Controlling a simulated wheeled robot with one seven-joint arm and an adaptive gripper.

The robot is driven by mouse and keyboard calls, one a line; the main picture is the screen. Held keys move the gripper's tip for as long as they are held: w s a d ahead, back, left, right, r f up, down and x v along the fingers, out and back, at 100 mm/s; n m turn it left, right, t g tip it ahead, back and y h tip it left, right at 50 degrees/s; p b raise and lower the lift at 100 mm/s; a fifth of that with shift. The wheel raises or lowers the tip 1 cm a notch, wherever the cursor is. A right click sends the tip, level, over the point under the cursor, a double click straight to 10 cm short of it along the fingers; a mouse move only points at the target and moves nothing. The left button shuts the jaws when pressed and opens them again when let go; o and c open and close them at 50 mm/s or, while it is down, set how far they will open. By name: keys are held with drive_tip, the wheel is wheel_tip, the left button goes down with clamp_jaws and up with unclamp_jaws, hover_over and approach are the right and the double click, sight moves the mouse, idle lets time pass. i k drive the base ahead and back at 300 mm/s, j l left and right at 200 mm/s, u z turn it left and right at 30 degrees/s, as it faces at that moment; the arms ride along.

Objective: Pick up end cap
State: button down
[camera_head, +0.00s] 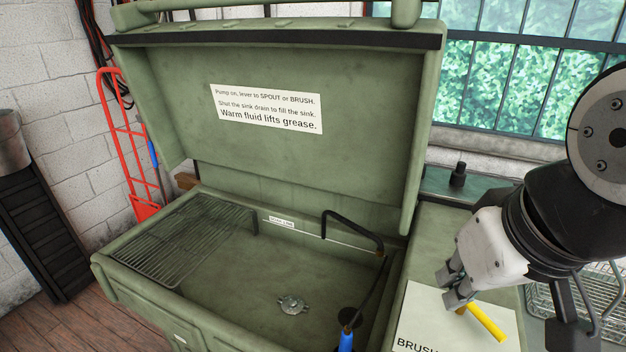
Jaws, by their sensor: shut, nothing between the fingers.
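A small round grey metal part with lugs, which looks like the end cap (291,304), lies on the floor of the green wash sink (225,282). It is right of the wire rack and nothing covers it. My gripper (449,292) is at the right, outside the basin, over the side panel with the white label. Its fingers are shut and hold nothing. It is well apart from the end cap, and the fingertips are close to a yellow lever (487,322).
A wire rack (185,245) fills the sink's left part. A bent black spout (352,230) and a blue-handled brush (346,340) stand at its right side. The raised lid (270,160) rises behind. A wire basket (555,300) is at far right.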

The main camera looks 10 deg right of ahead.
sight(292, 304)
drive_tip(key=j, duration=0.9)
drive_tip(key=i+j+u, duration=0.1)
drive_tip(key=j, duration=0.75)
